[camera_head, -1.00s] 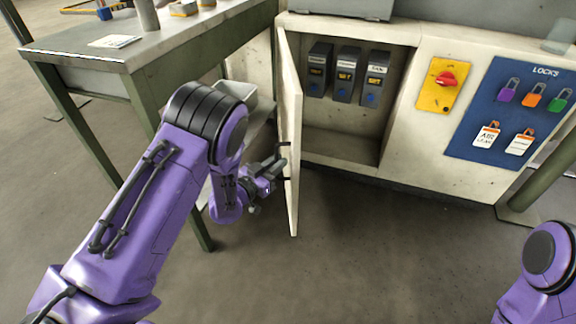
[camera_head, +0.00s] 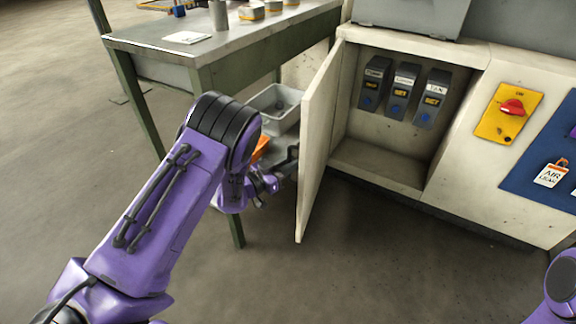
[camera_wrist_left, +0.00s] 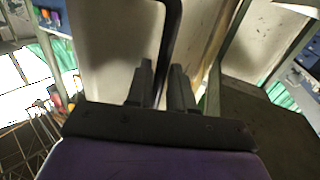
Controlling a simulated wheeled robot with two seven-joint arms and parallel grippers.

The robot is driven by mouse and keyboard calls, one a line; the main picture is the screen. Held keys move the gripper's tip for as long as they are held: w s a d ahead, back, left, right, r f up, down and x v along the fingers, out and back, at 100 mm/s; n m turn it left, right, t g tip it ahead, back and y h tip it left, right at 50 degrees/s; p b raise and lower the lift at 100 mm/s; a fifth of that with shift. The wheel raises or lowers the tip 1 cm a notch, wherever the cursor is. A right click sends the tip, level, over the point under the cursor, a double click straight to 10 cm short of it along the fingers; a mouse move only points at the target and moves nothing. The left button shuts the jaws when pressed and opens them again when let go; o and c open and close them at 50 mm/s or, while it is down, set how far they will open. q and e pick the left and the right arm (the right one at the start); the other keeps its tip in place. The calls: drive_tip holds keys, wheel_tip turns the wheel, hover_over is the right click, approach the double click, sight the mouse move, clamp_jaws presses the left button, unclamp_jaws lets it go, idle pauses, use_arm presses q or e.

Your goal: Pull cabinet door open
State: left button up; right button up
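The cabinet door (camera_head: 318,140) is a pale panel, hinged on the left of the cabinet opening. It stands well open, swung out toward me and to the left, with its inner face showing. My left gripper (camera_head: 274,182) is at the door's outer side, partly hidden behind my own wrist. In the left wrist view, the left gripper's two dark fingers (camera_wrist_left: 162,88) stand on either side of the black door handle (camera_wrist_left: 171,35) and look closed on it. My right gripper is out of view; only a piece of that arm shows at the right edge.
Inside the cabinet (camera_head: 380,165) are several dark switch units (camera_head: 402,92). A red rotary switch (camera_head: 512,107) on a yellow plate and a blue lock board (camera_head: 540,150) are to the right. A green-legged workbench (camera_head: 225,60) and a grey bin (camera_head: 278,108) stand left of the door. Floor ahead is clear.

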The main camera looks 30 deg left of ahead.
use_arm(q)
drive_tip(key=shift+o, duration=0.3)
drive_tip(key=shift+w+d, duration=0.1)
drive_tip(key=shift+w, duration=0.15)
drive_tip(key=p+v, duration=0.2)
drive_tip(key=v, duration=0.8)
drive_tip(key=shift+s, duration=0.3)
